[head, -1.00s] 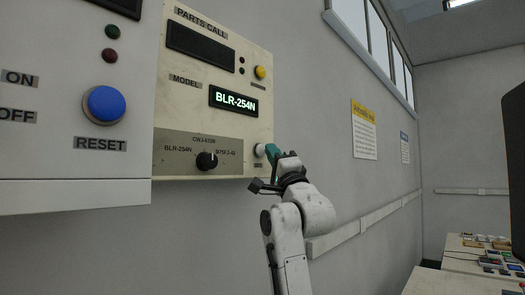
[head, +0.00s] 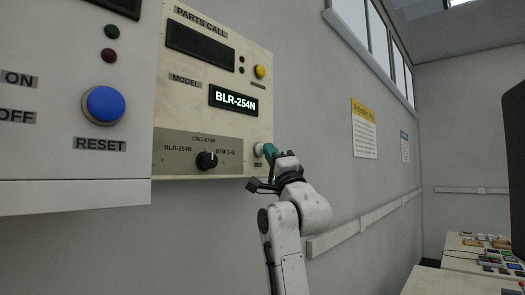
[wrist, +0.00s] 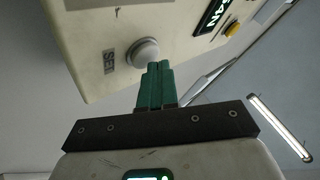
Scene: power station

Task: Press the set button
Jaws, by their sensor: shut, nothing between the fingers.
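The set button is a round white button (wrist: 143,53) on the cream panel, with a "SET" label beside it in the wrist view. In the head view the button (head: 259,149) sits at the panel's lower right corner, partly covered by my gripper. My gripper (wrist: 160,68) has green fingers, shut together and empty. In the wrist view the fingertips are at the lower right edge of the button, touching it or very close; I cannot tell which. In the head view my gripper (head: 269,150) reaches the button from the right.
The cream panel (head: 212,105) carries a lit "BLR-254N" display (head: 234,101), a black selector knob (head: 206,160) and a yellow button (head: 260,72). A blue reset button (head: 104,104) is on the box at left. The wall right of my arm is clear apart from signs and a rail.

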